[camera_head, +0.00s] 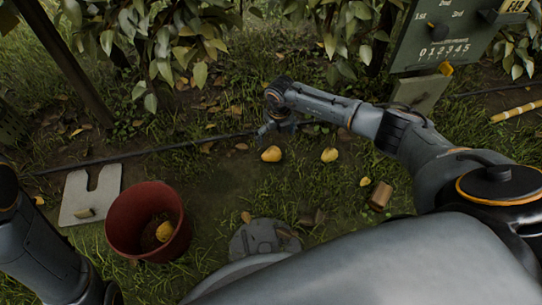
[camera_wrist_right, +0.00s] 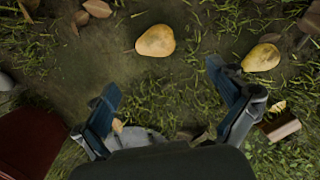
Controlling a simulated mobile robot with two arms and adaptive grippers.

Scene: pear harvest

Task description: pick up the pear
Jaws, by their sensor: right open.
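Two yellow pears lie on the grass in the head view, a left pear (camera_head: 271,154) and a right pear (camera_head: 330,155). My right gripper (camera_head: 276,129) hangs just behind the left pear there. In the right wrist view the left pear (camera_wrist_right: 155,41) shows beyond the fingertips, roughly centred between them, and the right pear (camera_wrist_right: 261,57) lies to the right, outside the jaws. The right gripper (camera_wrist_right: 162,78) is open with nothing between its fingers. My left arm shows at the left edge, but its gripper is out of view.
A red bucket (camera_head: 122,232) with a yellow fruit (camera_head: 165,231) inside stands at the left. A green board (camera_head: 420,45) and foliage stand behind.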

